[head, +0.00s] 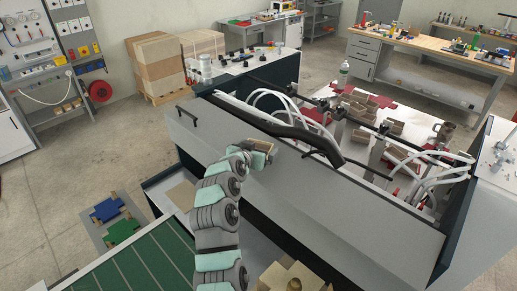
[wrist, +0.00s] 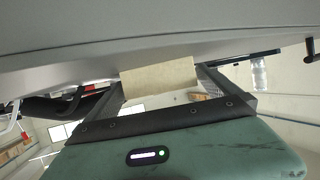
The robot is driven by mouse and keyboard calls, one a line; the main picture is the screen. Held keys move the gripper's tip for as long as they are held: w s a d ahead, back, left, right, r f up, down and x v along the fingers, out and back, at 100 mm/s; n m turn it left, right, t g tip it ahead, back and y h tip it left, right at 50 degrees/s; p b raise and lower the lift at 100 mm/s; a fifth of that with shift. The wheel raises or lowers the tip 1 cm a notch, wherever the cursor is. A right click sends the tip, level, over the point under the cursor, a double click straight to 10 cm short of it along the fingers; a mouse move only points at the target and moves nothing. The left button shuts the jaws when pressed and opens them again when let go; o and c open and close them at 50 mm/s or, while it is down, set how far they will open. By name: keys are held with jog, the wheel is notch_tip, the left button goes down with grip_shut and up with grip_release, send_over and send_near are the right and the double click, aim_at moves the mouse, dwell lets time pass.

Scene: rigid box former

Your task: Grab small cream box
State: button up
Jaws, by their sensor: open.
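A small cream box (wrist: 160,80) lies between the two fingers of my gripper (wrist: 163,92) in the wrist view, in front of a grey panel. The fingers are open, one on either side of it; I cannot tell whether either touches it. In the head view my gripper (head: 258,157) is at the machine's front panel, with a tan edge of the box (head: 265,146) showing at its tip. The arm and gripper hide most of the box there.
The grey machine panel (head: 340,200) runs close beside my gripper. Black and white hoses (head: 300,135) and several tan open boxes (head: 402,153) are behind it. A green conveyor (head: 135,262) and more tan boxes (head: 290,277) are in front. A bottle (head: 343,72) stands behind.

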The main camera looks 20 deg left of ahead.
jog(key=shift+c, duration=0.2)
jog(key=c, duration=1.2)
